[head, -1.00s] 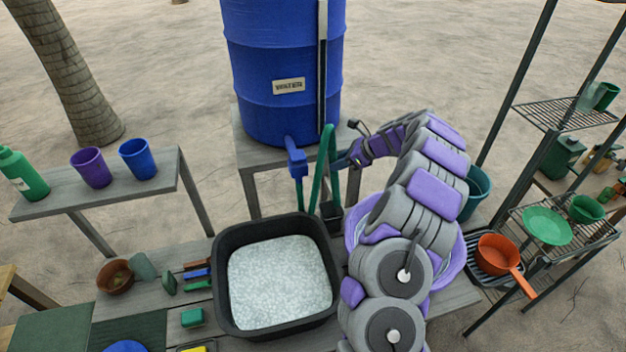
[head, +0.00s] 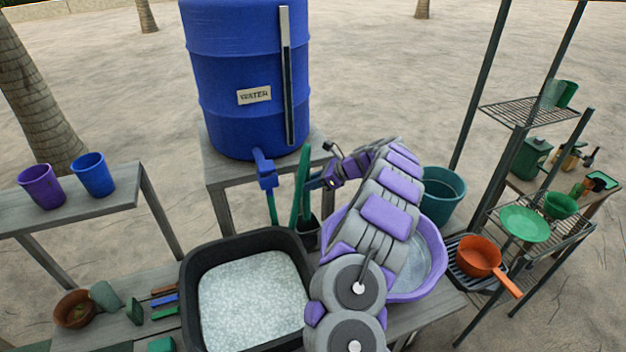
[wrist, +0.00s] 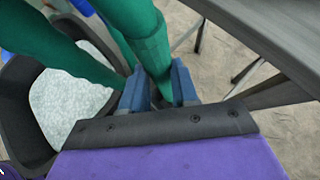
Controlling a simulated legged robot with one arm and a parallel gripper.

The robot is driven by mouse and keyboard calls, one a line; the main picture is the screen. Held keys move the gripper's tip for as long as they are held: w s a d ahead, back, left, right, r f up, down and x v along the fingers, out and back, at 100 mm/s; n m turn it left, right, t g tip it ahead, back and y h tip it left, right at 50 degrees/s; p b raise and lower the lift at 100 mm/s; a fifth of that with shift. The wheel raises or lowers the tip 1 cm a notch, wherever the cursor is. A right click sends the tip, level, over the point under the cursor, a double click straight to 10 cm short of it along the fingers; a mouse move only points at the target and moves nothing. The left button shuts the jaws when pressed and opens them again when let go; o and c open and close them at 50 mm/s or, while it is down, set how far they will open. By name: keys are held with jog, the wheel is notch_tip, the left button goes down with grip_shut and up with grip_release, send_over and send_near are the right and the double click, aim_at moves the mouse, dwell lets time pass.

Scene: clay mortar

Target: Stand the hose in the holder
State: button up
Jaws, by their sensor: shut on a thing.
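The green hose (head: 298,185) stands near upright in front of the blue water barrel, to the right of its blue tap (head: 265,172). A green length also hangs under the tap. My gripper (head: 318,184) is shut on the hose from the right. In the wrist view its blue fingers (wrist: 158,88) are on both sides of the green hose (wrist: 150,48). A small dark holder (head: 308,236) is just below, behind the black basin's right rear corner. I cannot tell whether the hose's lower end is inside it or only in front of it.
A black basin (head: 190,290) of pale grainy contents is in front. A purple basin (head: 436,262) is partly behind my arm. A teal bucket (head: 443,195) and a metal shelf (head: 525,113) are at the right. Brushes and bowls lie at left.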

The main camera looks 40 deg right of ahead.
notch_tip(320, 180, down, 8)
jog(key=b, duration=0.2)
jog(key=shift+a+f, duration=0.2)
jog(key=shift+a, duration=0.1)
dwell(0.4)
jog(key=o, duration=1.9)
jog(key=shift+d, duration=0.1)
jog(key=shift+c, duration=0.2)
jog(key=r+p+v, duration=0.1)
jog(key=p+v, duration=0.5)
jog(key=v, duration=0.4)
jog(key=shift+w+a+r+p, duration=0.2)
jog(key=shift+w+p, duration=0.1)
jog(key=shift+p, duration=0.1)
